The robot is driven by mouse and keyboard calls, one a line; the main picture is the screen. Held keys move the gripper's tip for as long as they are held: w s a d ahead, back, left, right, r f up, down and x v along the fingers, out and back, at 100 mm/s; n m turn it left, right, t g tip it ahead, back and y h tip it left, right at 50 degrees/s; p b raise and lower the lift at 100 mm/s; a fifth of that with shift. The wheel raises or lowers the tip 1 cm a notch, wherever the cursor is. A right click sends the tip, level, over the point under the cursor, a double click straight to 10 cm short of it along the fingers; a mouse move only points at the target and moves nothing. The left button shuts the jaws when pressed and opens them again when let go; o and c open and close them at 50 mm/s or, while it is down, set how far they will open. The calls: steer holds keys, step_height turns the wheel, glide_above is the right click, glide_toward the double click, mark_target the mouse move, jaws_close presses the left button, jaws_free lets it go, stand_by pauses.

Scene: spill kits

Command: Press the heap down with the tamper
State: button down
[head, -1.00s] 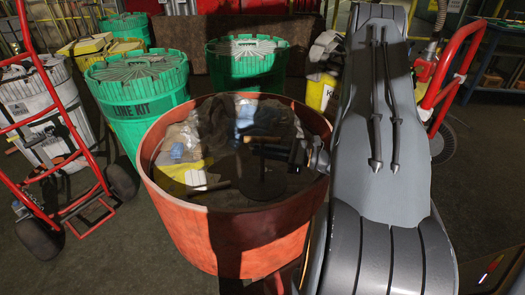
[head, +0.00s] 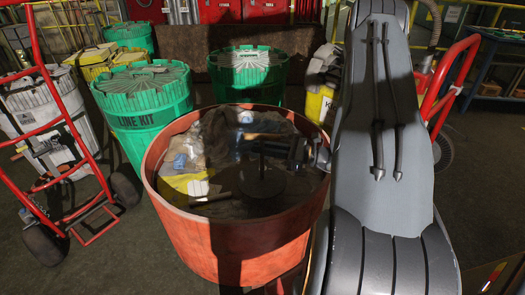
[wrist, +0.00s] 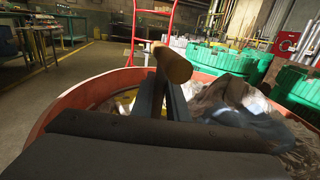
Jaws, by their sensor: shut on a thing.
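The tamper (head: 262,183) has a dark round plate, a thin upright shaft and a wooden crossbar handle, which also shows in the wrist view (wrist: 172,64). My gripper (head: 279,150) is shut on the tamper just below the handle. Its dark fingers (wrist: 163,88) fill the middle of the wrist view. The tamper is upright inside the wide red tub (head: 230,234). The heap (head: 215,140) is clear bags, dark stuff, a blue piece and a yellow bag (head: 187,186), mostly left and behind the plate. I cannot tell whether the plate touches anything.
Green lidded drums (head: 146,100) (head: 250,75) stand behind the tub. A red hand truck with a white drum (head: 45,103) is at left, another red hand truck (head: 459,70) at right. Open floor lies at front left.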

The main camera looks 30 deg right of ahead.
steer(key=shift+r+p, duration=2.7)
steer(key=shift+r, duration=1.85)
steer(key=shift+a, duration=0.1)
